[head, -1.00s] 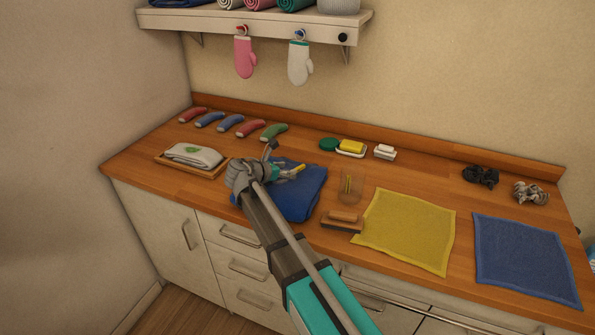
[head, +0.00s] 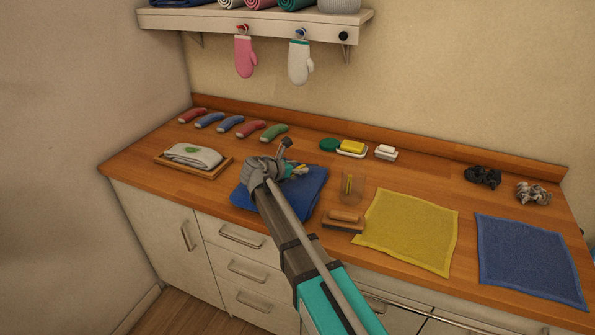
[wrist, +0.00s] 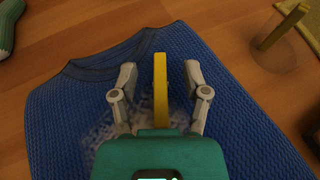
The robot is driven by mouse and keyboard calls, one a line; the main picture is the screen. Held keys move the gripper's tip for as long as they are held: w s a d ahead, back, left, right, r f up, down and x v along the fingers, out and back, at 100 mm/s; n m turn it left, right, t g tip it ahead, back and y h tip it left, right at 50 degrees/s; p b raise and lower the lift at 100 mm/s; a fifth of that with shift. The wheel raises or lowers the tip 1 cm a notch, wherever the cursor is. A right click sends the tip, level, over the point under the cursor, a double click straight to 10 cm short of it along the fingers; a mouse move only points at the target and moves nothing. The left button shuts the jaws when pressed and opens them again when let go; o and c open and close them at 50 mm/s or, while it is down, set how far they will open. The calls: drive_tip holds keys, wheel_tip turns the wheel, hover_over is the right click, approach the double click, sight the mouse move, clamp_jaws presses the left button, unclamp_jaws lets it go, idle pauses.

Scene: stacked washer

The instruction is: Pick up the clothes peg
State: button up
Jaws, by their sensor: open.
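A yellow clothes peg (wrist: 160,88) shows between the two fingers of my gripper (wrist: 160,75) in the wrist view. The fingers are open, with a gap on each side of the peg. Its near end is hidden by my gripper's teal body. I cannot tell whether the peg touches the cloth. In the head view my gripper (head: 292,163) is over the cloth, and only a small yellow bit of the peg (head: 302,168) shows.
A clear glass (head: 352,192) holding a yellow stick stands right of the blue cloth, with a wooden brush (head: 343,221) in front. A wooden tray with a folded white cloth (head: 192,156) lies to the left. Yellow (head: 410,230) and blue (head: 525,262) mats lie to the right.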

drive_tip(key=c, duration=0.8)
drive_tip(key=shift+r, duration=0.1)
wheel_tip(320, 180, up, 2)
drive_tip(key=p, duration=0.2)
drive_tip(key=shift+r+p, duration=0.2)
drive_tip(key=shift+p, duration=0.15)
drive_tip(key=s+r+p, duration=0.3)
drive_tip(key=s, duration=0.1)
drive_tip(key=s+r+p, duration=0.4)
drive_tip(key=s, duration=0.1)
drive_tip(key=s+a+r+p, duration=0.1)
drive_tip(key=s+r+p, duration=0.2)
drive_tip(key=s, duration=0.2)
drive_tip(key=shift+a+r, duration=0.1)
drive_tip(key=shift+r, duration=0.1)
